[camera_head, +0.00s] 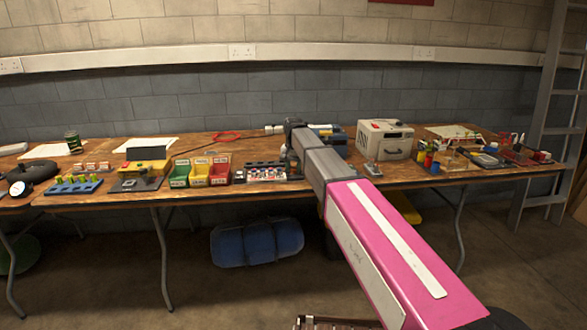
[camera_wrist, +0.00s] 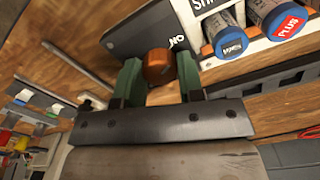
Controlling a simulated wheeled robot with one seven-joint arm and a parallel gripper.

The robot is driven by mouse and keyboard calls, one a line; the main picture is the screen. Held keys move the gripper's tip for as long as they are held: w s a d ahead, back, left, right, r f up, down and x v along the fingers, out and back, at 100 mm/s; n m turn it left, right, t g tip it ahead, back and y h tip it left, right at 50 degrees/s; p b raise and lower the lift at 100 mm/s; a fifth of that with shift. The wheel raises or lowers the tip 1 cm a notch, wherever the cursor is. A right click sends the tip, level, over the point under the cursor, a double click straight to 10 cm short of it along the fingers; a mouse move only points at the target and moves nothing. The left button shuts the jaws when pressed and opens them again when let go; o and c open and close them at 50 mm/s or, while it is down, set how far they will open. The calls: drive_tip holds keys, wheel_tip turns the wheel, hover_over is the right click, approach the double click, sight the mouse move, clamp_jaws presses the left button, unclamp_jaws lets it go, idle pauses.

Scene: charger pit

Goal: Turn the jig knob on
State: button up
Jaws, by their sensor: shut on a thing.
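The jig knob (camera_wrist: 157,60) is a small orange-brown cylinder in the wrist view, at the edge of a dark grey jig panel (camera_wrist: 135,36). White letters reading "ON", upside down, show on the panel just right of the knob. My gripper (camera_wrist: 158,74) has its two green fingers on either side of the knob and is shut on it. Which way the knob points I cannot tell. In the head view my arm reaches over the workbench, and the knob and fingertips are hidden.
Blue-capped cylinders (camera_wrist: 232,45) in a white holder stand close right of the jig. On the workbench (camera_head: 205,149) are coloured bins (camera_head: 200,173) left of my arm and a white box (camera_head: 385,139) to its right. A wall stands behind the bench.

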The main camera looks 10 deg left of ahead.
sight(293, 169)
drive_tip(key=o, duration=0.9)
wheel_tip(293, 169, up, 11)
drive_tip(key=shift+f, duration=0.1)
